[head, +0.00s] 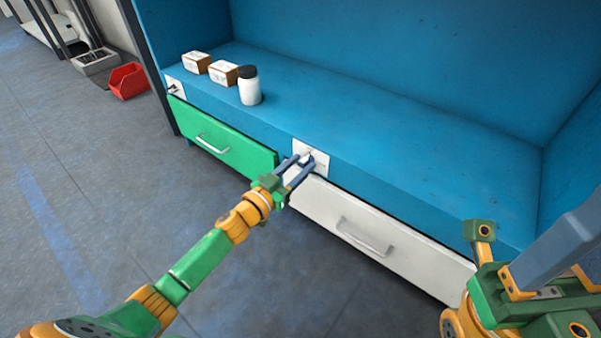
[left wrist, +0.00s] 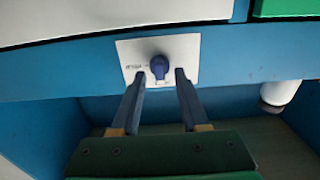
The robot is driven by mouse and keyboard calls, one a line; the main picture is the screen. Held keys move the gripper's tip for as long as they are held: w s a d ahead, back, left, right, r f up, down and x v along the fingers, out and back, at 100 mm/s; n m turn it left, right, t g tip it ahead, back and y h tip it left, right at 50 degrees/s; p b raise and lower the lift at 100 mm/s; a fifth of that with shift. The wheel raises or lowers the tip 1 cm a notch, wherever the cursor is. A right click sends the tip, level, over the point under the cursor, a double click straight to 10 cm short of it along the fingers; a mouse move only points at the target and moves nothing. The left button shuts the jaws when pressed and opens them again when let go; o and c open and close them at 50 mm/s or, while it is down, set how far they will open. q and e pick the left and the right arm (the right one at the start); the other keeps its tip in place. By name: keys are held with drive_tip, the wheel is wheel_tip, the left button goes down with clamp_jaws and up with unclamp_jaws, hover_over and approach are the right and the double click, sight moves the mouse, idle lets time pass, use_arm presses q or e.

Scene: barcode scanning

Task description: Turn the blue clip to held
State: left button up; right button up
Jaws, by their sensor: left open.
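The blue clip (left wrist: 159,67) is a small dark-blue knob on a white plate (left wrist: 188,50), with small dark markings beside it. The plate is fixed to the front of the blue bench and also shows in the head view (head: 322,160). My left gripper (left wrist: 160,75) is open, its two fingertips on either side of the clip with a gap visible on each side. In the head view the left gripper (head: 302,166) reaches the plate and largely hides the clip. Part of my right gripper (head: 556,245) appears at the lower right; its opening cannot be made out.
A green drawer (head: 225,137) and a white drawer (head: 395,238) with handles lie below the bench (head: 400,130). Two small boxes (head: 223,73) and a white dark-capped bottle (head: 249,90) stand on it. Another white plate (head: 174,87) is at the far left. A red bin (head: 128,81) is on the floor.

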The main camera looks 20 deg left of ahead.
use_arm(q)
drive_tip(key=shift+w+d, duration=0.1)
drive_tip(key=shift+w, duration=0.2)
clamp_jaws()
